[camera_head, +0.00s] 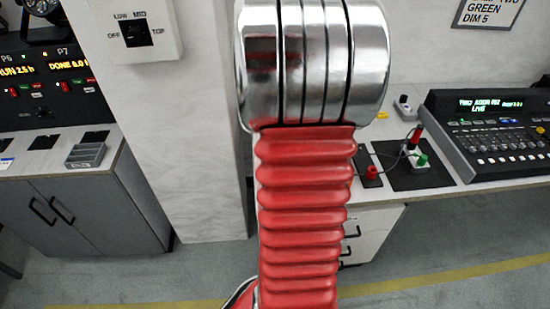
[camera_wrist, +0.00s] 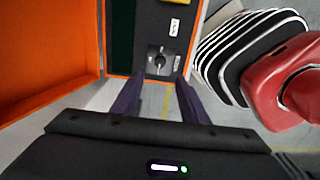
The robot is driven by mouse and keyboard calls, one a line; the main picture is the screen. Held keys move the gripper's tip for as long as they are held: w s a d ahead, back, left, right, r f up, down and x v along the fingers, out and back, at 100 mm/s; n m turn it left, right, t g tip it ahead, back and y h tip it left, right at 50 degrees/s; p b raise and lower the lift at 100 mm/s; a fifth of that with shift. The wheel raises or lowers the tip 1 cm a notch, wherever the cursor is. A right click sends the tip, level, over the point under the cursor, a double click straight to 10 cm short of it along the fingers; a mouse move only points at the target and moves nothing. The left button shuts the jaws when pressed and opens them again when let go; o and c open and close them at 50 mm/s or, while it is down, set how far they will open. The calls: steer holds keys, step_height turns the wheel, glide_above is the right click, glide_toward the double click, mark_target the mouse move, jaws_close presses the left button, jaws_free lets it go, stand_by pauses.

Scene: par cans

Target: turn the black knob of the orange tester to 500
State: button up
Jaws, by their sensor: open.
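In the wrist view, the orange tester (camera_wrist: 50,47) shows as an open orange case with a dark grey panel (camera_wrist: 150,32). Its black knob (camera_wrist: 160,58) sits low on the panel, near the orange rim, with small white labels around it. The labels and pointer are too small to read. My gripper (camera_wrist: 158,88) is open, its two dark purple fingers apart and pointing at the knob area. The knob shows between and beyond the fingertips, and I cannot tell whether they touch it. The head view does not show the tester; my red arm fills its middle.
A wall switch box (camera_head: 135,33) marked OFF, LOW, MID, TOP is on the pillar. A lighting console (camera_head: 495,130) and plugs on a black mat (camera_head: 428,178) are on the right bench. A left bench (camera_head: 80,165) holds a grey tray (camera_head: 86,152). Grey floor is open in front.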

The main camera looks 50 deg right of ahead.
step_height(320, 180, down, 11)
steer(key=shift+f, duration=0.1)
stand_by(0.4)
steer(key=shift+c, duration=0.4)
steer(key=c, duration=0.9)
steer(key=shift+a, duration=0.25)
jaws_close()
steer(key=shift+d, duration=0.15)
